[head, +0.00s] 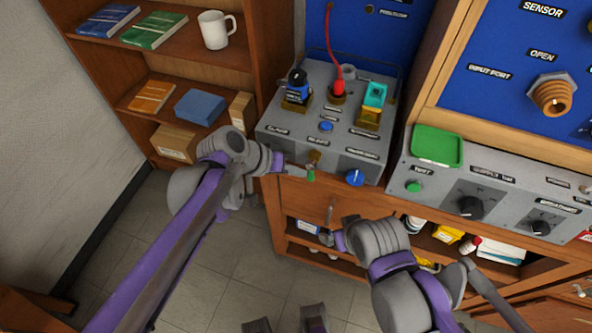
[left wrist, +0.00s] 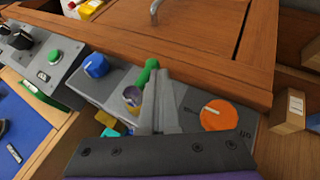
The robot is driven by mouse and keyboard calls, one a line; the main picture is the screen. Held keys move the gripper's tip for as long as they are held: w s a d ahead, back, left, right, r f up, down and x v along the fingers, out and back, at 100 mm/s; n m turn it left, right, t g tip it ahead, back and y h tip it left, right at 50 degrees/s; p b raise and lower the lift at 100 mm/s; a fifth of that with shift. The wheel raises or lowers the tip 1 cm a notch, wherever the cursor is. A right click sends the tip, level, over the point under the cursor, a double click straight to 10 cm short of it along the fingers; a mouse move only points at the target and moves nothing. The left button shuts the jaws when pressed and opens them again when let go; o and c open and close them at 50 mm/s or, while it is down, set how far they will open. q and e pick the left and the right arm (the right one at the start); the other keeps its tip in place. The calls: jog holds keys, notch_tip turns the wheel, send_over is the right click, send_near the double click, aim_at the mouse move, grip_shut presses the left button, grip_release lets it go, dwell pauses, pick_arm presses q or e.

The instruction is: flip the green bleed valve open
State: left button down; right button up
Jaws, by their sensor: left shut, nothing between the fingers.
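The green bleed valve lever (head: 311,176) hangs below its brass body (head: 315,157) on the front of the grey testbench panel. In the left wrist view the green lever (left wrist: 151,66) rises beside the fingertips, next to the brass body (left wrist: 132,96). My left gripper (head: 303,171) is shut and empty, its tips right beside the lever; I cannot tell whether they touch. The gripper fingers (left wrist: 163,82) hide part of the valve in the wrist view. My right gripper (head: 327,239) is lower, in front of the cabinet; its jaws are too small to judge.
A blue knob (head: 355,177) sits right of the valve. An orange knob (left wrist: 217,115) is on its other side. A red plug (head: 338,86) and a teal-handled fitting (head: 374,95) stand on the panel top. A wooden shelf (head: 187,45) stands at left.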

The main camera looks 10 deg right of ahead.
pick_arm(q)
jog(key=g+h+b, duration=0.1)
jog(key=f+n+h+b, duration=0.1)
jog(key=h+b, duration=0.1)
jog(key=d+g+h+b, duration=0.1)
jog(key=h+b, duration=0.1)
jog(key=shift+s+f+n+g, duration=0.3)
jog(key=shift+s+f+n, duration=0.05)
jog(key=shift+n, duration=0.05)
jog(key=shift+s+d+n+h+b, duration=0.1)
jog(key=shift+d+n+h+b, duration=0.2)
jog(key=shift+h+b, duration=0.5)
jog(key=shift+s+d+r+g+h+b, duration=0.1)
jog(key=shift+s+d+g+h+b, duration=0.2)
jog(key=shift+h+b, duration=0.25)
